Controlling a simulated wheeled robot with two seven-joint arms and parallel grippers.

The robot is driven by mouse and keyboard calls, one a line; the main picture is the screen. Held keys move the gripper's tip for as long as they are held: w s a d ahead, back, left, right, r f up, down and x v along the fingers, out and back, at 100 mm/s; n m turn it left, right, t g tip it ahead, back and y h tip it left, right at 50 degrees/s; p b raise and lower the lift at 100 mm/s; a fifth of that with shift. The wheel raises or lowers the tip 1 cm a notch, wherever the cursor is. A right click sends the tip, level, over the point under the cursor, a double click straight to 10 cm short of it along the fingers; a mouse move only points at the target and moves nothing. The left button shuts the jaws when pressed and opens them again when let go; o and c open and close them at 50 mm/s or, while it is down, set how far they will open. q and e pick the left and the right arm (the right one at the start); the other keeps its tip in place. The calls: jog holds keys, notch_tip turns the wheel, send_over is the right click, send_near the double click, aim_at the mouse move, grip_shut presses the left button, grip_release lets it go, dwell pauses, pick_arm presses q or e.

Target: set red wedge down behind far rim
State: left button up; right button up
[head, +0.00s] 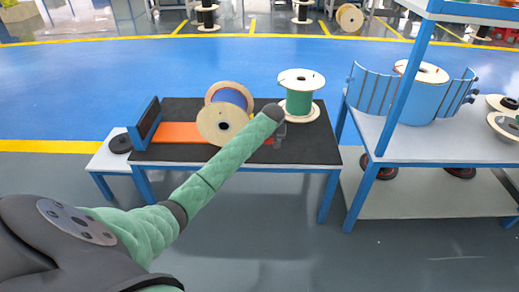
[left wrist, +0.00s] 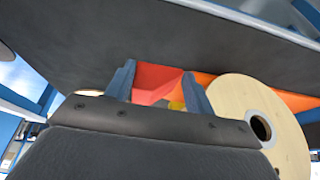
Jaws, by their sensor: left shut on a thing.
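The red wedge (left wrist: 155,82) is between the two fingers of my left gripper (left wrist: 160,88) in the left wrist view. The gripper is shut on it. In the head view my left gripper (head: 279,137) is low over the black table top, right of the blue spool, and a bit of the red wedge (head: 268,141) shows beside it. My forearm covers part of the spool's right side. My right gripper is not in view.
A green spool (head: 299,102) stands upright at the table's back right, close behind my gripper. An orange strip (head: 176,132) runs left from the blue spool to a blue upright plate (head: 148,124). A small yellow piece (left wrist: 176,105) shows near the wedge. A blue-framed shelf (head: 440,145) stands right.

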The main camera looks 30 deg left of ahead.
pick_arm(q)
send_over(259, 151)
jog(key=s+d, duration=0.1)
notch_tip(259, 151, down, 3)
jog(key=shift+s+d+f, duration=0.1)
jog(key=shift+d+f, duration=0.05)
jog(key=shift+f, duration=2.1)
jog(key=o, duration=1)
jog(key=shift+c, duration=0.2)
